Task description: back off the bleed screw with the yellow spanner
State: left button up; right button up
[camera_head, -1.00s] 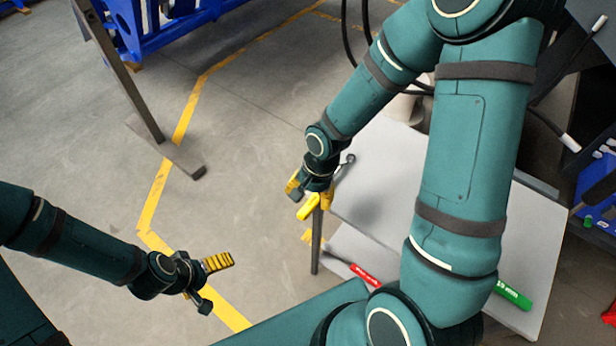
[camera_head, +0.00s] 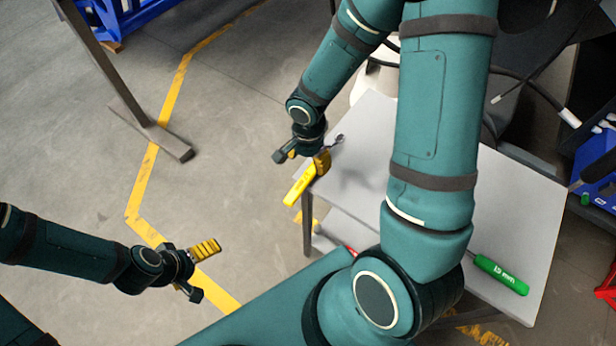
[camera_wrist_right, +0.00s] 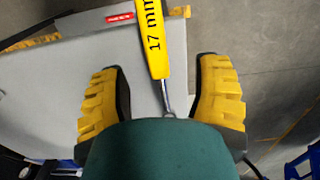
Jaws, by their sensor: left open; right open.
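The yellow spanner (camera_head: 299,189), with a yellow handle and a metal shaft, lies at the left edge of the grey table, its handle sticking out past the edge. My right gripper (camera_head: 303,160) is open just above it. In the right wrist view the handle, marked 17 mm (camera_wrist_right: 152,40), lies in line with the gap between the open fingers of the right gripper (camera_wrist_right: 158,75); neither finger touches it. My left gripper (camera_head: 201,271) is open and empty over the floor at lower left. I cannot make out the bleed screw.
The grey table (camera_head: 520,210) also holds a green 19 mm spanner (camera_head: 500,275). A red-handled tool (camera_wrist_right: 119,17) shows in the wrist view. My right arm covers much of the table. A metal post with a foot (camera_head: 165,142) stands at upper left. The floor between is clear.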

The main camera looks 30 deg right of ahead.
aim_at(308, 175)
jog(key=f, duration=0.1)
jog(key=f+b, duration=0.1)
jog(key=f, duration=0.2)
jog(key=shift+s+a+f+b, duration=0.3)
jog(key=shift+s+a+f, duration=0.05)
jog(key=shift+s, duration=0.05)
jog(key=shift+f, duration=0.45)
grip_shut()
